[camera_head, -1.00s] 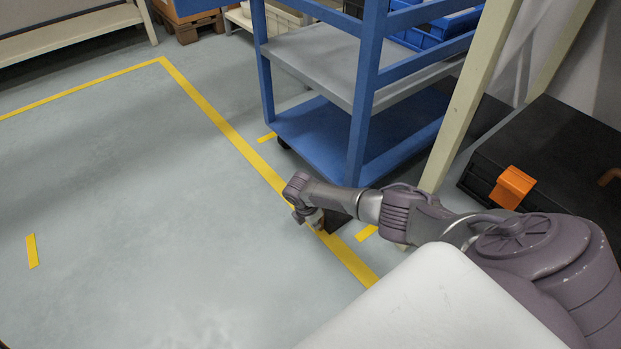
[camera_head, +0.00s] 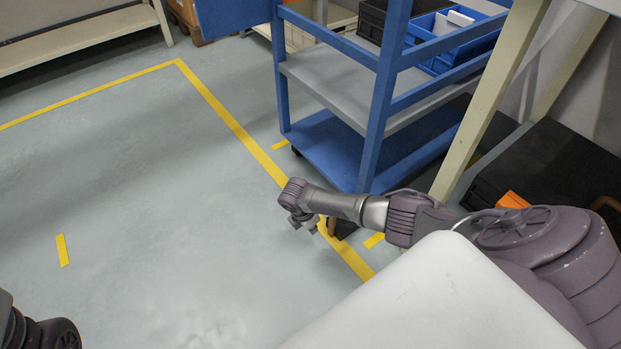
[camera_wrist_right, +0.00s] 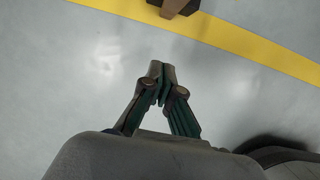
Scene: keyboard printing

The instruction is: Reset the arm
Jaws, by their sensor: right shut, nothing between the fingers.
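My right arm (camera_head: 410,217) reaches leftward across the lower right of the head view, its wrist bent down over the floor. Its gripper (camera_head: 312,226) is small there and partly hidden by the wrist. In the right wrist view the gripper (camera_wrist_right: 160,77) has its two fingertips together, with nothing between them, above bare grey floor. Part of my left arm (camera_head: 42,333) shows at the lower left corner of the head view; its gripper is out of the frame.
A blue cart (camera_head: 335,152) with grey and blue shelves stands beyond my right arm. A cream table leg (camera_head: 490,105) and a black case (camera_head: 560,165) are at the right. Yellow tape (camera_head: 235,128) marks the floor. Open floor (camera_head: 150,190) lies to the left.

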